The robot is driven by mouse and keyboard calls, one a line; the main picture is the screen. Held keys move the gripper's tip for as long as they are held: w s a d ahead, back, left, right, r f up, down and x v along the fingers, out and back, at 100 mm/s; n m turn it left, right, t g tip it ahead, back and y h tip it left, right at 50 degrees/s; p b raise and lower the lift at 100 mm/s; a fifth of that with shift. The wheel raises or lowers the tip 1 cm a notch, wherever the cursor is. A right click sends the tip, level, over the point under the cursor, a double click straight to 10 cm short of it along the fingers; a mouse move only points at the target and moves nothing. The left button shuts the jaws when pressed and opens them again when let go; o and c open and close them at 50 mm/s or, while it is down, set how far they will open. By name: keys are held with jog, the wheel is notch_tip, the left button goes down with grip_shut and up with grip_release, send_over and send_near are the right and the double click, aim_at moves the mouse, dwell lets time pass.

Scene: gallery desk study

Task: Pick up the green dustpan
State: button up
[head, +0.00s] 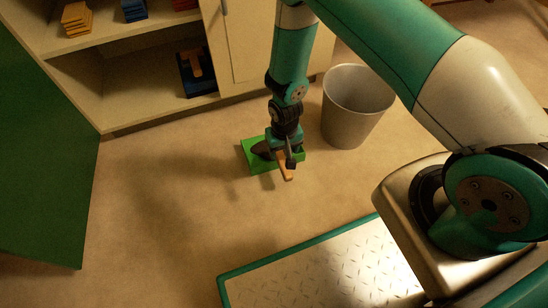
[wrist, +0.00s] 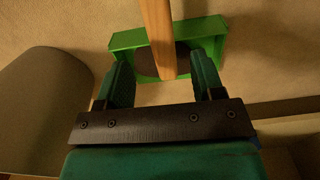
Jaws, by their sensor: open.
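The green dustpan (head: 250,165) lies on the floor in front of the shelf unit, with a light wooden handle (head: 287,172) pointing towards the front. In the wrist view the green pan (wrist: 128,40) shows beyond my fingers, and its handle (wrist: 158,35) comes in from the top edge. My gripper (head: 284,154) is right over the dustpan, pointing down, and hides part of it. In the wrist view my gripper (wrist: 163,68) is open, with the handle's near part between the two fingers in the picture. I cannot tell whether the fingers touch anything. A dark patch shows on the pan.
A grey bin (head: 352,108) stands close to the right of the dustpan; it fills the left of the wrist view (wrist: 42,110). The shelf unit (head: 150,108) is behind. A green panel (head: 45,165) is at left. The floor in front of the dustpan is free.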

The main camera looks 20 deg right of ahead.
aim_at(283, 160)
jog(key=f+b, duration=0.3)
jog(key=f, duration=0.1)
jog(key=f+b, duration=0.2)
jog(key=f, duration=0.2)
jog(key=shift+s+a+f+b, duration=0.1)
jog(key=shift+s+b, duration=0.1)
jog(key=shift+b, duration=0.2)
jog(key=shift+c, duration=0.4)
grip_shut()
jog(key=shift+r, duration=0.2)
